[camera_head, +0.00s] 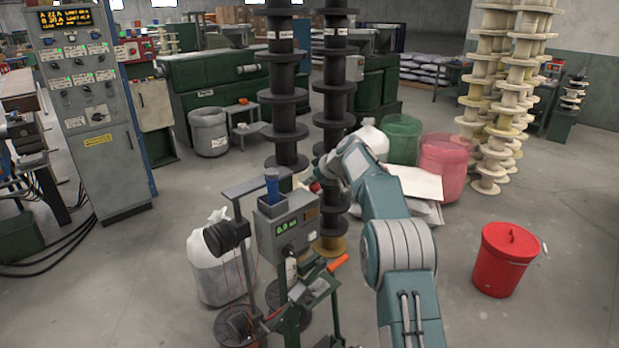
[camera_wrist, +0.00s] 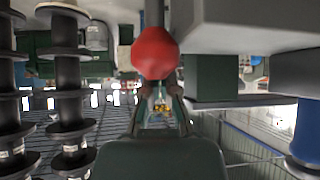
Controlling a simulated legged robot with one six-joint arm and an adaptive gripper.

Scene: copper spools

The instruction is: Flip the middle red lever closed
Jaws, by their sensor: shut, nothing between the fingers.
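The lever's round red knob (camera_wrist: 155,52) is large in the wrist view, directly in front of my fingertips. In the head view the red knob (camera_head: 314,187) is small, at the right top side of a grey box (camera_head: 288,226) with a green "0.0" display. My gripper (camera_wrist: 158,96) is shut with nothing in it, its fingers pointing at the knob. I cannot tell whether they touch it. In the head view my gripper (camera_head: 322,168) is just above and right of the knob. The lever's shaft is mostly hidden.
Black spool stacks (camera_head: 336,110) stand close behind. A white sack (camera_head: 215,265) is left, a red bucket (camera_head: 504,262) right. The floor between arm and bucket is clear.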

